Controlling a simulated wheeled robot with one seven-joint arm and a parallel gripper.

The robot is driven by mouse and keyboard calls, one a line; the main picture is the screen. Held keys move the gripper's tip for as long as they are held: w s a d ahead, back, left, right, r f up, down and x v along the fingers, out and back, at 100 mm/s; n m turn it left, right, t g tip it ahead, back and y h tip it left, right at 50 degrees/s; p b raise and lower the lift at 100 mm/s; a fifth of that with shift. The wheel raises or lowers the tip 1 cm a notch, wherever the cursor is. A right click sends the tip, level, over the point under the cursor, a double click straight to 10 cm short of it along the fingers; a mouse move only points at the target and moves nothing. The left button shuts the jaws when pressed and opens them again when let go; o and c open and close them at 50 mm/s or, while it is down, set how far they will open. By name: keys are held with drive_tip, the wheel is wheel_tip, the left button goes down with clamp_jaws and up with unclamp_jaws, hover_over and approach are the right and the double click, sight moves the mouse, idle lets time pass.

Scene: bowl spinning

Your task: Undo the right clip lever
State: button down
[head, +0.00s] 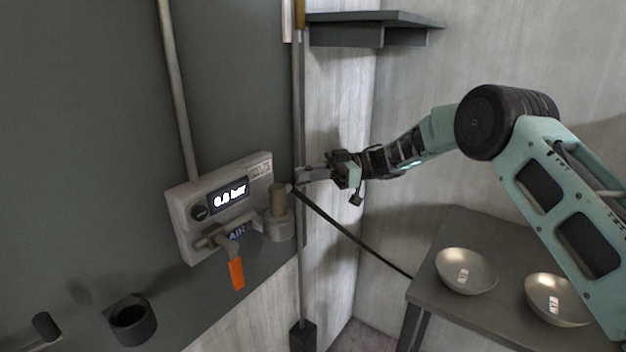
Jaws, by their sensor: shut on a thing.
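My gripper (312,174) is reached in from the right, beside the right edge of the dark panel, level with the top of the gauge box. It is shut on a small grey part there, which seems to be the right clip lever. The fingers hide most of that part, so its shape and angle cannot be told. The gripper is just right of a cylindrical fitting (278,215) and above a thin black bar or hose (350,235).
Two metal bowls (466,271) (558,299) stand on a grey table (425,282). A shelf (375,18) juts out above. A dark cup-shaped holder (131,319) is at lower left.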

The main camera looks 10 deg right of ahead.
drive_tip(key=shift+w+a+r, duration=0.1)
drive_tip(key=shift+w+a, duration=0.1)
drive_tip(key=shift+w, duration=0.05)
idle(0.3)
drive_tip(key=c, duration=1.4)
unclamp_jaws()
drive_tip(key=w+d+b, duration=0.3)
drive_tip(key=d, duration=1.4)
drive_tip(key=shift+w+b, duration=0.2)
drive_tip(key=shift+b, duration=0.15)
